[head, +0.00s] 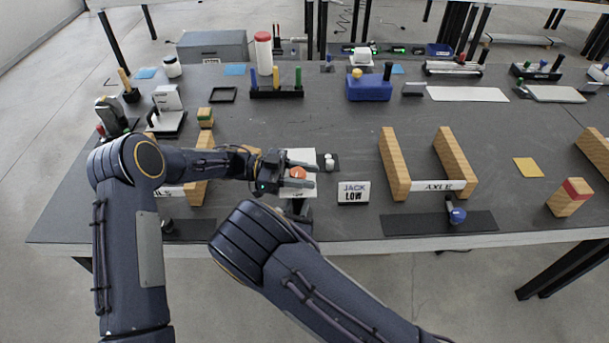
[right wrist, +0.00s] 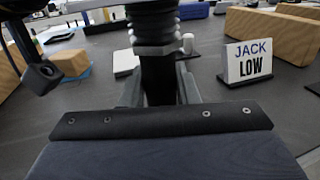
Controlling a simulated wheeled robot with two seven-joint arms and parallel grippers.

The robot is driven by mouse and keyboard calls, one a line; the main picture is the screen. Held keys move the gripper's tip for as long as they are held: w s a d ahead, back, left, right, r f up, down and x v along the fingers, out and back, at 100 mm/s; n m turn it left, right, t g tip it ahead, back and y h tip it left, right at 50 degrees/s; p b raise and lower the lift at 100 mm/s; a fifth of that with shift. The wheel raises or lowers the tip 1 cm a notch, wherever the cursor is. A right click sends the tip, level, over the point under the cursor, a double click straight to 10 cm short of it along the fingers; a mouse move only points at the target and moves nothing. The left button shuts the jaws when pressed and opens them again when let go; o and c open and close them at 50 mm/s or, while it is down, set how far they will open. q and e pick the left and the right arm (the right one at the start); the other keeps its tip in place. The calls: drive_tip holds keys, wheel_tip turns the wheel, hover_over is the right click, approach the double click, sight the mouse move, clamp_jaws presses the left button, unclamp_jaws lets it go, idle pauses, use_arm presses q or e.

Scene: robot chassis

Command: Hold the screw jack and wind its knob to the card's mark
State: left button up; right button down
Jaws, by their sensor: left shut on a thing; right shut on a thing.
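The screw jack shows in the right wrist view as a dark column with a ribbed sleeve (right wrist: 154,35). Its orange-red knob (head: 298,173) shows in the head view between the fingers of my left gripper (head: 311,176), which is shut on it from the left. My right gripper (right wrist: 160,88) is shut around the dark column below the sleeve; in the head view my right arm hides most of it. The card (head: 353,193) reads "JACK LOW" and stands upright just right of the jack; it also shows in the right wrist view (right wrist: 248,62).
A small dark pad with a white piece (head: 329,161) lies behind the card. Wooden blocks (head: 199,165) stand near my left forearm. Bare table (head: 340,120) lies behind the jack.

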use_arm(q)
drive_tip(key=shift+w+n+t, duration=0.15)
drive_tip(key=shift+n+t, duration=0.55)
drive_tip(key=shift+t, duration=0.4)
drive_tip(key=shift+w+n+t, duration=0.1)
drive_tip(key=shift+n+t, duration=0.6)
drive_tip(key=shift+t, duration=0.4)
drive_tip(key=o, duration=1)
drive_tip(key=shift+a, duration=0.1)
drive_tip(key=a, duration=1.2)
drive_tip(key=shift+s+d, duration=0.1)
use_arm(e)
drive_tip(key=c, duration=0.5)
unclamp_jaws()
